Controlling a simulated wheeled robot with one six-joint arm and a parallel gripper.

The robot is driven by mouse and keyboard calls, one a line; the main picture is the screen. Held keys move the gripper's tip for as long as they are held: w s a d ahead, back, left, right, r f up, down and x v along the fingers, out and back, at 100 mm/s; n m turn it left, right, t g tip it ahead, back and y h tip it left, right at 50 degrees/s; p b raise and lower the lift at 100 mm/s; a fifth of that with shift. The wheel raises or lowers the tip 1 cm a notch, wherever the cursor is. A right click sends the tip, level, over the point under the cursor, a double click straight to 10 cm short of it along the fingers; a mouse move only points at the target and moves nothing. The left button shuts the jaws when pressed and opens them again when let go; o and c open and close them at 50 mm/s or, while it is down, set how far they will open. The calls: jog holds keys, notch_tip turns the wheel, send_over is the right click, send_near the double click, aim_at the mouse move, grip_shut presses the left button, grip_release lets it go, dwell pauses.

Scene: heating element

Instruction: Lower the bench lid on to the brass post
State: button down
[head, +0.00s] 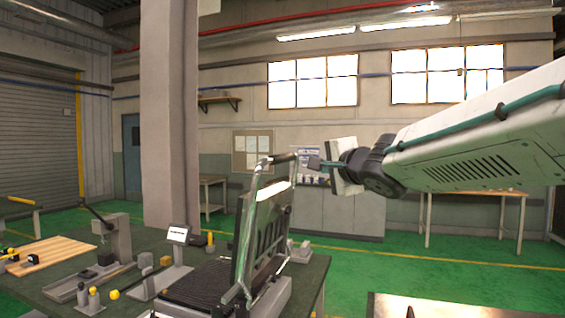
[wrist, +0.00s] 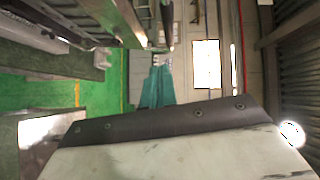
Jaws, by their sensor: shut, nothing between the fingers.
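The bench lid (head: 262,235) is a dark ribbed panel in a pale metal frame. It stands raised, nearly upright, on its dark ribbed base (head: 196,284) in the head view. A dark handle bar (head: 284,158) crosses the top of its frame. My gripper (head: 312,164) is shut and empty, just right of the handle bar in the picture; I cannot tell whether they touch. The teal fingers (wrist: 157,86) lie together in the wrist view, with part of the frame (wrist: 130,20) above them. I cannot make out the brass post for certain.
The green-topped bench (head: 135,293) holds a grey press (head: 117,240), a small display on a stand (head: 178,236) and a wooden board (head: 52,252) at left. A thick column (head: 170,120) rises behind. Another table (head: 470,306) stands at the lower right. Green floor lies open between.

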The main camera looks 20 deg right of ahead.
jog(key=w+a+r+y, duration=0.1)
send_near(276, 160)
jog(key=w+d, duration=0.3)
jog(key=w+a, duration=0.2)
jog(key=shift+w+a+f, duration=0.15)
jog(key=shift+a+f, duration=0.15)
jog(key=shift+a, duration=0.1)
jog(key=shift+w+a, duration=0.35)
jog(key=shift+a, duration=0.05)
